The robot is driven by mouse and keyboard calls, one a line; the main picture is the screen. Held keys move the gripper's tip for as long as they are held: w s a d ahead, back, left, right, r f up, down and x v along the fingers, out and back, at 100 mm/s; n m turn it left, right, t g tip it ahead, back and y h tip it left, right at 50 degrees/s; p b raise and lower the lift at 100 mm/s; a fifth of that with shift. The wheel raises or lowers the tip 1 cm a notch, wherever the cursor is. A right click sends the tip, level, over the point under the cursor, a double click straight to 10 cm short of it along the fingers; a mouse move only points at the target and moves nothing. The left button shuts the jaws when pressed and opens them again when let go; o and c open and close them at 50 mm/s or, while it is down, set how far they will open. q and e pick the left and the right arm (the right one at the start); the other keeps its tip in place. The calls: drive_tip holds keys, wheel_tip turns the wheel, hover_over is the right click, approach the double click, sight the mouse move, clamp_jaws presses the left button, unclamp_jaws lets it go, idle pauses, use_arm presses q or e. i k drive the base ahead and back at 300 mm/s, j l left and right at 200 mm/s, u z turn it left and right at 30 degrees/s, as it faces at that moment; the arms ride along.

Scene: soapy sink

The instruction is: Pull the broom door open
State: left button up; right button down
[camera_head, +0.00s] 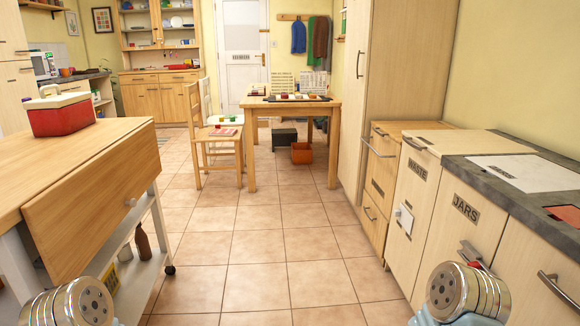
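No door in view carries a label that I can read as broom. A tall pale wood cabinet door (352,90) stands on the right past the low counters. It is shut and has a vertical dark handle (359,64). A white door (241,50) with a small sign, too small to read, is shut in the back wall. Round metal joints of my two arms show at the bottom left and bottom right. Neither gripper's fingers can be seen, and both arms are well short of the tall cabinet.
A wooden island cart (95,190) with a red cooler (61,113) stands on the left. Low cabinets marked WASTE (417,171) and JARS (465,208) line the right. A table (291,103) and chair (218,135) stand ahead. The tiled floor (265,250) between is clear.

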sight(359, 13)
drive_tip(key=i, duration=2.5)
drive_tip(key=i+z, duration=0.15)
drive_tip(key=i, duration=0.35)
drive_tip(key=i+j+z, duration=0.1)
drive_tip(key=i, duration=0.35)
drive_tip(key=i+j+z, duration=0.15)
drive_tip(key=i, duration=0.35)
drive_tip(key=i+j+z, duration=0.1)
drive_tip(key=i, duration=0.35)
drive_tip(key=j, duration=0.1)
